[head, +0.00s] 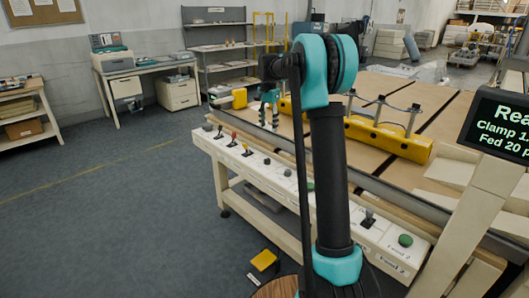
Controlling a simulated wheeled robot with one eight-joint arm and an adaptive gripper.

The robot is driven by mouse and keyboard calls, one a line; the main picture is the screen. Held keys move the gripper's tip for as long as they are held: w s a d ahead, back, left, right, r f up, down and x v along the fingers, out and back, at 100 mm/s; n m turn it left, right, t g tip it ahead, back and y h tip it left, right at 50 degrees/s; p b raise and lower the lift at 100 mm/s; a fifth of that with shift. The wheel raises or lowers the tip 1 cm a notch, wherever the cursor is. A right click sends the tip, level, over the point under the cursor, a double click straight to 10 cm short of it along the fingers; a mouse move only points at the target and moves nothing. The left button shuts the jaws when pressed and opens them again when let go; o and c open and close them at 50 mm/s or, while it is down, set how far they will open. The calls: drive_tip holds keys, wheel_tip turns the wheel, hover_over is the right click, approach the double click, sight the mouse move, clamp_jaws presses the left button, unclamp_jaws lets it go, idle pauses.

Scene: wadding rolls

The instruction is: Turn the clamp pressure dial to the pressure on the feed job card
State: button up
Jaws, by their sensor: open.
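A white control strip (386,238) runs along the front of the wide table, with several levers, knobs and buttons. Its labels are too small to read, so I cannot tell which control is the clamp pressure dial. A dark screen (505,125) at the right edge reads "Rea", "Clamp 1." and "Fed 20 p", cut off by the frame. I cannot make out a feed job card. My gripper (269,113) is small and teal, pointing down near the table's left end, open, apparently empty.
Yellow clamp bars (389,139) lie across the brown table top (400,92). A yellow pedal (264,260) is on the floor in front. A desk with a printer (113,58), and shelving (222,55), stand behind. My arm hides part of the strip.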

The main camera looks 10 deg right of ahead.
sight(267, 159)
drive_tip(key=f, duration=1.1)
drive_tip(key=w+f, duration=0.1)
drive_tip(key=f, duration=0.5)
drive_tip(key=shift+w+a+f, duration=0.1)
drive_tip(key=shift+c, duration=0.4)
clamp_jaws()
